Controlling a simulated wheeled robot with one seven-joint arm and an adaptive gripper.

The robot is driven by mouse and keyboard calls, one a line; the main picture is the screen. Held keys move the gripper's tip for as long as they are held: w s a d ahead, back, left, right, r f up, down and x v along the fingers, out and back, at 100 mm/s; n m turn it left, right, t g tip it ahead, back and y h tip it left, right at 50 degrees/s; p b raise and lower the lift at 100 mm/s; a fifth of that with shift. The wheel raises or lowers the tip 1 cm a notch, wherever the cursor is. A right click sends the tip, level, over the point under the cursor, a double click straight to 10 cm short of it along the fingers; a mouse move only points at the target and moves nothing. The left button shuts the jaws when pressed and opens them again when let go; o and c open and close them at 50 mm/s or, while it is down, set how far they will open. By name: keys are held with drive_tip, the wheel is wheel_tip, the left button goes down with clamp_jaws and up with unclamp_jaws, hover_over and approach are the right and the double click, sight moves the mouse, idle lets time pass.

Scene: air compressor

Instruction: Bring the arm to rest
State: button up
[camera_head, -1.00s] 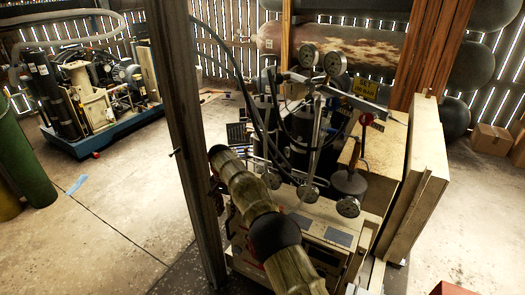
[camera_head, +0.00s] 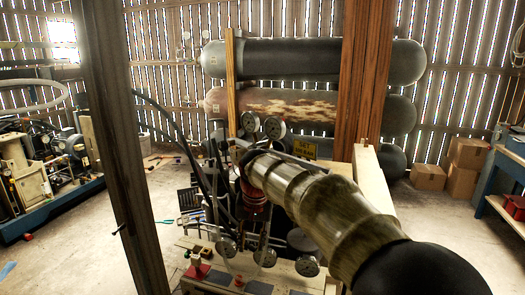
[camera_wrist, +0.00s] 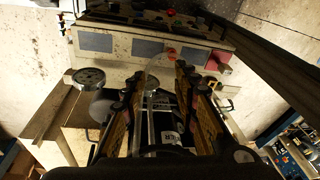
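My arm (camera_head: 320,205) reaches from the lower right over the compressor panel in the head view, its far end bent downward. In the head view the fingers cannot be made out clearly among the hoses and gauges. Whether any finger touches the machine cannot be told.
A dark post (camera_head: 118,150) stands at the near left. Wooden posts (camera_head: 366,75) and large tanks (camera_head: 310,60) stand behind the compressor. Gauges (camera_head: 274,128) rise above it. Boxes (camera_head: 467,155) and a blue bench (camera_head: 508,170) are at the right.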

drive_tip(key=s+d+r+t, duration=0.1)
drive_tip(key=s+d+r, duration=0.2)
drive_tip(key=s+d, duration=0.45)
drive_tip(key=s+d+r+t, duration=0.1)
drive_tip(key=s+d+r, duration=0.1)
drive_tip(key=s+d, duration=0.6)
drive_tip(key=s+d+f, duration=0.3)
drive_tip(key=s, duration=0.6)
drive_tip(key=s+d+f+t, duration=0.1)
drive_tip(key=s+d+f, duration=0.2)
drive_tip(key=s, duration=0.6)
drive_tip(key=shift+s+d+f+n+h, duration=0.35)
drive_tip(key=shift+f+n+h, duration=0.05)
drive_tip(key=shift+f, duration=0.1)
drive_tip(key=shift+o, duration=1.1)
